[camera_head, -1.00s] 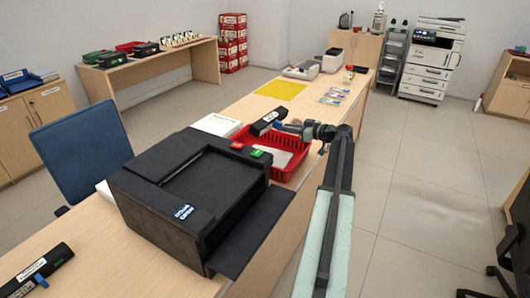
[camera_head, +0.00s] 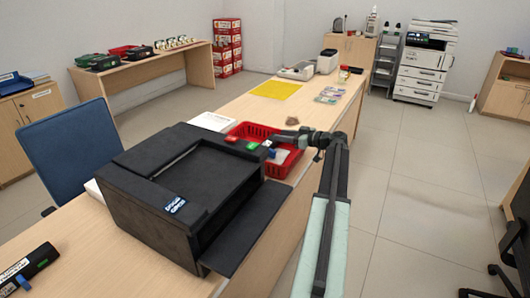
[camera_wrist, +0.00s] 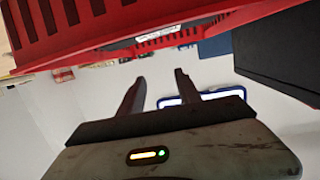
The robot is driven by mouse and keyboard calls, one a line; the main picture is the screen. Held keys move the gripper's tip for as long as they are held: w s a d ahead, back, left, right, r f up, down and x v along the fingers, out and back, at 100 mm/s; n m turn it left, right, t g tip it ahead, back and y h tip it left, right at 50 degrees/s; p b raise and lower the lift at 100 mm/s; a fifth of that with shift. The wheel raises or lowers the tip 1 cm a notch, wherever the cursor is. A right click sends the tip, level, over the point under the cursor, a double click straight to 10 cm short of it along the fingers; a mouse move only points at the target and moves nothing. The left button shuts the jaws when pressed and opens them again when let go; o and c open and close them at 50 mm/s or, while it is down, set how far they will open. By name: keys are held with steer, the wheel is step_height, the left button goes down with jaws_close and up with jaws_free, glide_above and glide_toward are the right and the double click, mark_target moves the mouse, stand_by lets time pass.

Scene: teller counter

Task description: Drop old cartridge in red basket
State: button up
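The red basket (camera_head: 293,166) stands on the counter just behind the black printer (camera_head: 135,185), which hides part of it. My gripper (camera_head: 273,142) is over the basket's near part in the head view. In the wrist view my gripper (camera_wrist: 157,82) has its two fingers apart with nothing between them, and the red basket (camera_wrist: 110,38) fills the top. A small blue piece (camera_head: 271,153) shows low in the basket below my gripper; the rest of that thing is hidden. Another black cartridge (camera_head: 30,266) with a white label and blue tab lies on the counter at lower left.
A white paper stack (camera_head: 212,121) and a yellow mat (camera_head: 275,90) lie on the counter beyond the printer. A small brown item (camera_head: 292,120) lies behind the basket. A blue chair (camera_head: 70,150) stands at left. Open floor lies to the right.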

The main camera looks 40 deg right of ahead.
steer(key=p+v, duration=0.1)
steer(key=v, duration=0.6)
steer(key=shift+s, duration=0.35)
steer(key=shift+d+r, duration=0.1)
